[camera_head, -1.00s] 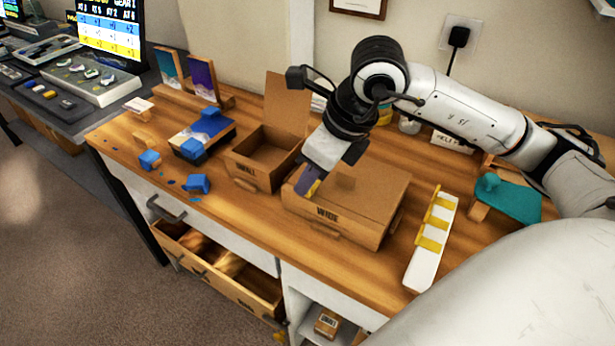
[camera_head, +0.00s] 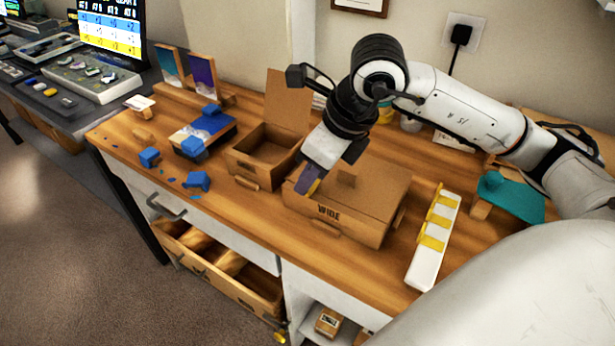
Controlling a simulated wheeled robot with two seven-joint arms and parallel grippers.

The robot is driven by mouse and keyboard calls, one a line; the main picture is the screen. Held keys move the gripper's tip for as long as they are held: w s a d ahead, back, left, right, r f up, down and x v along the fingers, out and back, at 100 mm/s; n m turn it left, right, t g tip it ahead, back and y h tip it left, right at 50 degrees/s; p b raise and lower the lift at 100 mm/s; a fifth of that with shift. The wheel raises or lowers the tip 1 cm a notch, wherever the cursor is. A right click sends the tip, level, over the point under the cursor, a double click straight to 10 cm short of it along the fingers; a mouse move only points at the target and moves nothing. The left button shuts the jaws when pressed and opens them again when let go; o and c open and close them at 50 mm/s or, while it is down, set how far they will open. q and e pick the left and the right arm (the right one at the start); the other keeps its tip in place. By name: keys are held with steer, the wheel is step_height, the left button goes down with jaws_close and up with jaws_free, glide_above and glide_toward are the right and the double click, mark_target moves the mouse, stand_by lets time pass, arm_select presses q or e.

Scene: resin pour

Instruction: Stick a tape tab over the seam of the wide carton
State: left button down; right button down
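The wide carton (camera_head: 352,215) stands on the workbench, marked "WIDE" on its front, with its top panels down. My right gripper (camera_head: 309,184) points down at the left part of the carton's top. I cannot tell whether the tab touches the cardboard. The gripper hides part of the carton's top left. More yellow tabs sit on a white strip holder (camera_head: 426,266) right of the carton. My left gripper is not in view.
A smaller open carton (camera_head: 256,169) with a raised flap stands just left of the wide one. Blue pieces (camera_head: 197,180) lie farther left on the bench. A teal item (camera_head: 512,200) is at the right. A drawer (camera_head: 215,272) stands open below.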

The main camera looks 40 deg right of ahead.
steer(key=shift+f, duration=0.2)
steer(key=shift+f+b, duration=0.15)
steer(key=shift+b, duration=0.2)
stand_by(0.4)
steer(key=c, duration=1.9)
jaws_free()
steer(key=shift+c, duration=0.2)
step_height(320, 180, up, 8)
steer(key=p, duration=0.6)
